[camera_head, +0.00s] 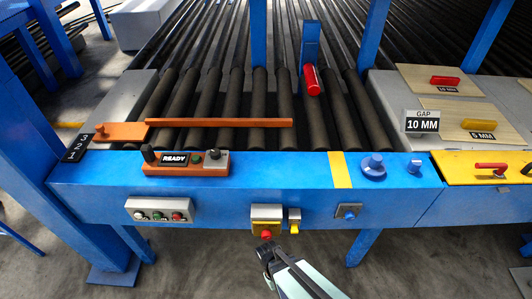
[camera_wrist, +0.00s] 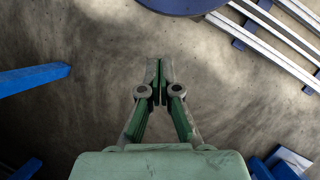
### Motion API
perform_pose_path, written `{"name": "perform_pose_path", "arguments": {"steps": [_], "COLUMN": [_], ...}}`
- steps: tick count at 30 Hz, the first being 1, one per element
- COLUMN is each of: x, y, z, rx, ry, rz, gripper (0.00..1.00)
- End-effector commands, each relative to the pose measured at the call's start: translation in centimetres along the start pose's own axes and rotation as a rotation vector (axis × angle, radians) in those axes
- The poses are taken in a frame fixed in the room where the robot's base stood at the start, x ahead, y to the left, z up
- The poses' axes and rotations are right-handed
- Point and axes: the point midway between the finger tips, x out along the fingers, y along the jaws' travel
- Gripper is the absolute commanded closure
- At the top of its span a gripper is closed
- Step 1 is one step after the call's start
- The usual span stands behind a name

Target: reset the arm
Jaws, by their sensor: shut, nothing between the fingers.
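My gripper (camera_head: 266,252) is at the bottom centre of the head view, in front of the blue machine frame and just below a yellow box with a red knob (camera_head: 266,235). In the wrist view my gripper (camera_wrist: 158,92) has its two fingers together with nothing between them. Bare floor shows beyond the fingertips. I cannot tell from these views whether the gripper touches the red knob.
The blue frame (camera_head: 90,185) carries a READY control unit (camera_head: 186,170), a button box (camera_head: 160,210) and a blue knob (camera_head: 373,166). Dark rollers lie behind, under an orange bar (camera_head: 220,122). Wooden plates with handles (camera_head: 410,82) lie right. Floor in front is clear.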

Motion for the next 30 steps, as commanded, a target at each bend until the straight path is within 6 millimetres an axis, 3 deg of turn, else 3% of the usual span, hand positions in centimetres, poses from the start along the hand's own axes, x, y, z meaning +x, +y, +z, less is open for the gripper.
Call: {"name": "perform_pose_path", "arguments": {"steps": [1,6,13,18,30], "x": [1.0,3.8,6.7,7.6,7.7], "y": [0.8,2.6,4.1,4.7,5.0], "z": [1.6,5.8,10.2,11.4,11.5], "rx": [0.047,0.19,0.339,0.397,0.413], "ry": [-0.021,-0.082,-0.156,-0.176,-0.176], "rz": [-0.038,-0.152,-0.25,-0.286,-0.294], "gripper": [1.0,1.0,1.0,1.0,1.0]}}
